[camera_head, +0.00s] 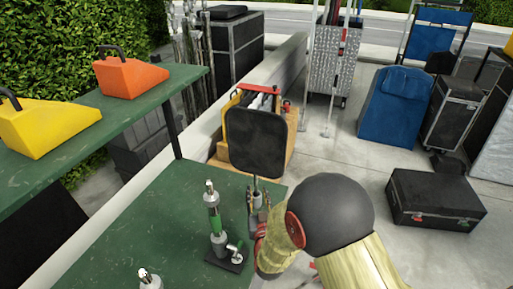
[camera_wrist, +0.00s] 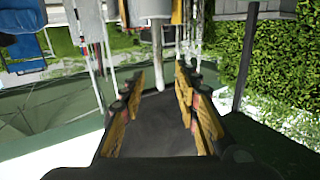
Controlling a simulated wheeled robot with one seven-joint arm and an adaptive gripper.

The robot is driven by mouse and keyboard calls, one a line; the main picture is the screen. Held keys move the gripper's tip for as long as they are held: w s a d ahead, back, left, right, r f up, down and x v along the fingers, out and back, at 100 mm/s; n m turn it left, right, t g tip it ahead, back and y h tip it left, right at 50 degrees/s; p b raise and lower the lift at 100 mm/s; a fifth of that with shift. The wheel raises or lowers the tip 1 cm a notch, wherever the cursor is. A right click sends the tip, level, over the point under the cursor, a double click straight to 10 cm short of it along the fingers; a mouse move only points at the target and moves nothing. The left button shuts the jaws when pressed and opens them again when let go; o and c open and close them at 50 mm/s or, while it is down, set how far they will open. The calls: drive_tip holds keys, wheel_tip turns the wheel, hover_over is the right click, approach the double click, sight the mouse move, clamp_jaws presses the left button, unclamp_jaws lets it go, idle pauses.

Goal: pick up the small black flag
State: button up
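The small black flag (camera_head: 255,142) is a dark, rounded square panel above the right corner of the green table, with a thin stem below it. My gripper (camera_head: 258,197) is just below the panel, its fingers near the stem. In the wrist view, which looks upside down, my gripper (camera_wrist: 158,73) has two yellow-and-black fingers standing apart. A dark surface between them looks like the flag (camera_wrist: 162,125), with a grey stem leading up the picture. I see no finger clearly touching the stem, and its foot is hidden.
On the green table (camera_head: 110,250), a green-and-silver fitting (camera_head: 214,220) stands left of my gripper. A shelf (camera_head: 150,105) at the left holds a yellow wedge (camera_head: 48,124) and an orange wedge (camera_head: 130,76). A black case (camera_head: 435,198) lies on the open floor at the right.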

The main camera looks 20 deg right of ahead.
sight(256, 182)
drive_tip(key=shift+t, duration=0.3)
drive_tip(key=shift+w+d+f+b, duration=0.1)
drive_tip(key=shift+w+d+b, duration=0.15)
drive_tip(key=shift+w, duration=0.9)
drive_tip(key=shift+w+d+b, duration=0.15)
drive_tip(key=shift+w+b, duration=0.1)
drive_tip(key=shift+w, duration=0.95)
drive_tip(key=shift+w+d+f+b, duration=0.1)
drive_tip(key=shift+w+d+b, duration=0.15)
drive_tip(key=shift+w, duration=0.9)
drive_tip(key=shift+r, duration=0.1)
drive_tip(key=shift+c, duration=0.4)
drive_tip(key=c, duration=0.7)
clamp_jaws()
